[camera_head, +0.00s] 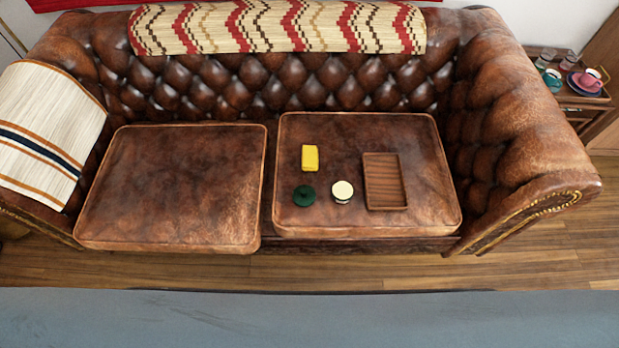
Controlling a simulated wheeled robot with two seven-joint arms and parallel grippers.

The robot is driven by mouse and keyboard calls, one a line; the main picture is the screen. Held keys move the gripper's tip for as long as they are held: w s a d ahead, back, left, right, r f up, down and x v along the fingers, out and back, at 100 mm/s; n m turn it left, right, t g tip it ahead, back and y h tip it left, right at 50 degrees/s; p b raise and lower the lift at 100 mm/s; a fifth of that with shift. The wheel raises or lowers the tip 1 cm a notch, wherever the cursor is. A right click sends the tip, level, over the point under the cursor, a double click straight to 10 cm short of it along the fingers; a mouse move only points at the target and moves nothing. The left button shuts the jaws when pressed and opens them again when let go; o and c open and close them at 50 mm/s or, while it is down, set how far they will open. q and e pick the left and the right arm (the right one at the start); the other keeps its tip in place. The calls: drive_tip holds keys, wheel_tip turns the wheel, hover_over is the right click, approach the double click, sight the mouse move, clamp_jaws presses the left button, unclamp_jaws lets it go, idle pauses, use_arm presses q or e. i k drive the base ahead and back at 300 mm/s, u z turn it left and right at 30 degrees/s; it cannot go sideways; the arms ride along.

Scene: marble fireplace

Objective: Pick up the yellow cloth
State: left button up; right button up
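The yellow cloth (310,158) is a small, thick, folded-looking yellow block. It lies on the right seat cushion (350,135) of the brown leather sofa, left of the cushion's middle. Nothing covers it. Neither of my grippers shows in the head view, so their distance from the cloth and their state cannot be seen.
Near the cloth on the same cushion are a dark green round object (304,196), a small jar with a pale lid (343,191) and a wooden tray (399,207). The left cushion (180,185) is bare. A side table (581,97) with cups stands at the right.

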sight(310, 153)
drive_tip(key=u, duration=0.05)
drive_tip(key=k, duration=0.75)
drive_tip(key=z, duration=1)
drive_tip(key=i, duration=1.35)
drive_tip(key=u, duration=0.5)
